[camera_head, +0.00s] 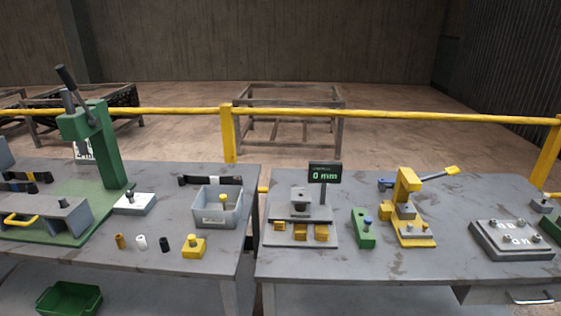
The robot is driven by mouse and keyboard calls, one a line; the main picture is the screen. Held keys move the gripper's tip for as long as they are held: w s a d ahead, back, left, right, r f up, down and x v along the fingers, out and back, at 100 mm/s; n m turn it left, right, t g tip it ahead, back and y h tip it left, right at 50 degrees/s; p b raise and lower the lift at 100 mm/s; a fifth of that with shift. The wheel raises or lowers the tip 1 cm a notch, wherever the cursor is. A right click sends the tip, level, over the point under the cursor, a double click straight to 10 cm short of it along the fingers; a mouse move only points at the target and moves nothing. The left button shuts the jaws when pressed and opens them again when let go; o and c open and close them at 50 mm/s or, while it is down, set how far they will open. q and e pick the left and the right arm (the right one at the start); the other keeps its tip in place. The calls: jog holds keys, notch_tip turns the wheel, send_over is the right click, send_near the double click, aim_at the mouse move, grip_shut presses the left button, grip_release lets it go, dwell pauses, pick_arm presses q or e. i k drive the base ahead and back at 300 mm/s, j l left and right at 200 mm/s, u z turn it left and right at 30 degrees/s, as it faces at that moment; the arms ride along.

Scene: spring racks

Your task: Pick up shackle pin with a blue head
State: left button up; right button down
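A small pin with a blue head (367,220) stands upright in a green block (364,238) on the right-hand table (330,261). Only its head and a little of its top show; the rest is hidden in the block. The block sits between the grey fixture with the "0 mm" display and a yellow lever clamp. Neither of my grippers is in view.
The fixture's display (324,173) and the yellow clamp (407,188) with its raised lever flank the green block. A grey bin (218,220), green press (105,150) and several small parts stand on the left table. A gap separates the tables; a yellow rail (380,115) runs behind.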

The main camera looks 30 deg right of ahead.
aim_at(367, 220)
jog(key=z, duration=1.5)
